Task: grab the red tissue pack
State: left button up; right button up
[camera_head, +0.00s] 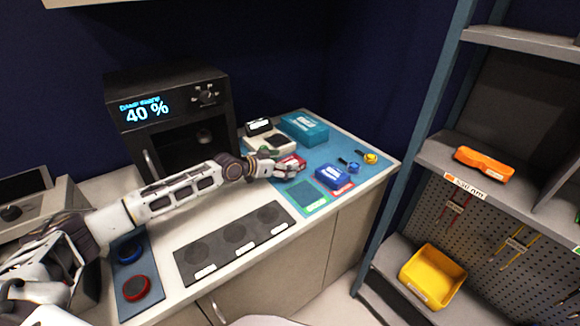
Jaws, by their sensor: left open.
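The red tissue pack (298,160) lies on the blue mat (345,140) on the counter, partly hidden by my left gripper. My left gripper (291,168) is open at the pack's near left side, its fingers by the pack. Whether the fingers touch the pack I cannot tell. My right gripper does not show.
A blue pack (330,177) sits close on the right, and a teal box (303,127) behind. A white device (268,143) stands to the left of the teal box. A black machine (170,118) stands at the back left. Small blue and yellow items lie right.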

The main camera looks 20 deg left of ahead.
pick_arm(q)
jog(key=shift+x, duration=0.9)
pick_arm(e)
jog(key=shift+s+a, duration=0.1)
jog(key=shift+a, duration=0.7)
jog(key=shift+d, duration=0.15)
pick_arm(q)
jog(key=shift+c, duration=0.7)
jog(key=c, duration=1)
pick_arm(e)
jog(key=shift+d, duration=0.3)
